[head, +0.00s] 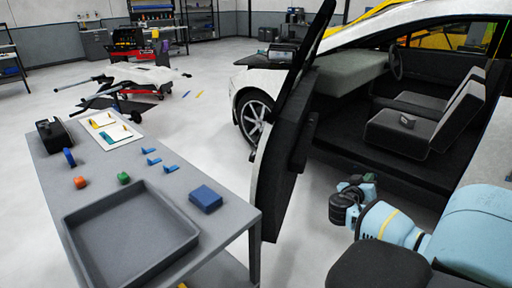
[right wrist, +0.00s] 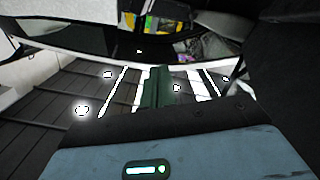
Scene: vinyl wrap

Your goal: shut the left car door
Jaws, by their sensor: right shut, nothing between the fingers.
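The car door (head: 282,170) stands swung wide open in the head view, its dark inner side facing right and its thin white edge facing the table. The white car (head: 330,72) has an open doorway to the right of the door. My right gripper (head: 350,194) is low in front of the doorway, right of the door and apart from it. Its green fingers (right wrist: 157,88) are shut and empty in the right wrist view. My left gripper is not in view.
A grey table (head: 228,225) stands left of the door, with a tray (head: 180,243), a blue box (head: 205,198) and small parts. Car seats (head: 405,130) show inside the doorway. A strip of floor (head: 310,225) lies clear between door and gripper.

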